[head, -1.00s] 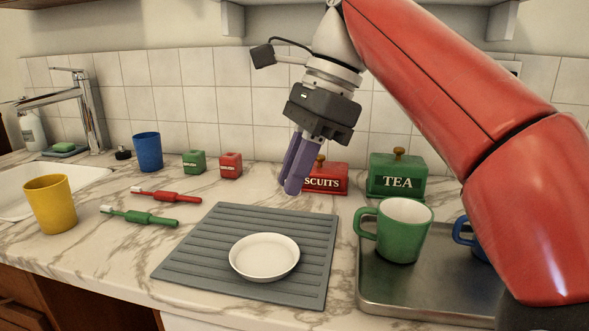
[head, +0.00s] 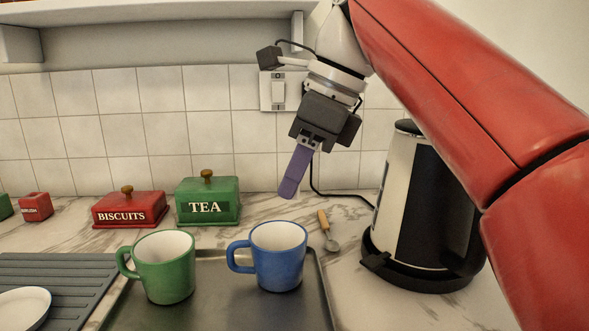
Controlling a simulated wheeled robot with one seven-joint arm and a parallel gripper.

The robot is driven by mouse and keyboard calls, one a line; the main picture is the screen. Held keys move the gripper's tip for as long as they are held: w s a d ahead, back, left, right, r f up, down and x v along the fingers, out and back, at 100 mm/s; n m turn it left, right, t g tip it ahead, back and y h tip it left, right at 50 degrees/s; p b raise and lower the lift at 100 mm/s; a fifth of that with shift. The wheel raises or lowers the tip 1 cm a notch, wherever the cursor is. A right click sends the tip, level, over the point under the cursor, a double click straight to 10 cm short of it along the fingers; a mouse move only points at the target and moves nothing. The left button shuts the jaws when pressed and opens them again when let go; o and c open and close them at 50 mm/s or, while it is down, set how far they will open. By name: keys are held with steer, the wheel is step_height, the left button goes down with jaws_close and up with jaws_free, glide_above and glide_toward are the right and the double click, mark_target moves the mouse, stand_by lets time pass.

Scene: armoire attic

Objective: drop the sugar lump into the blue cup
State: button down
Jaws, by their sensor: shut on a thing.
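The blue cup (head: 282,262), a mug with its handle to the left, stands upright on the metal tray. Its open mouth faces up. My gripper (head: 288,191) hangs tilted above the counter, its purple fingers pointing down and slightly left. In the picture the fingertips are just above the cup's rim, but I cannot tell whether they are over it or behind it. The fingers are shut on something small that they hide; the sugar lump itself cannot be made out.
A green mug (head: 165,268) stands left of the blue cup on the tray (head: 222,300). A spoon (head: 327,231) lies behind the tray's right edge, and a kettle (head: 411,205) stands to the right. The tea box (head: 208,201) and biscuits box (head: 130,208) are behind.

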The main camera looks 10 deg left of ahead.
mark_target(294, 198)
step_height(294, 198, down, 4)
steer(key=shift+r+b, duration=0.1)
steer(key=shift+b, duration=0.7)
steer(key=shift+f+b, duration=0.8)
steer(key=shift+b, duration=0.1)
steer(key=c, duration=1.3)
jaws_free()
steer(key=shift+r, duration=0.15)
steer(key=p+v, duration=0.3)
steer(key=v, duration=0.4)
steer(key=shift+d+r, duration=0.1)
steer(key=shift+r, duration=0.2)
steer(key=shift+s, duration=0.1)
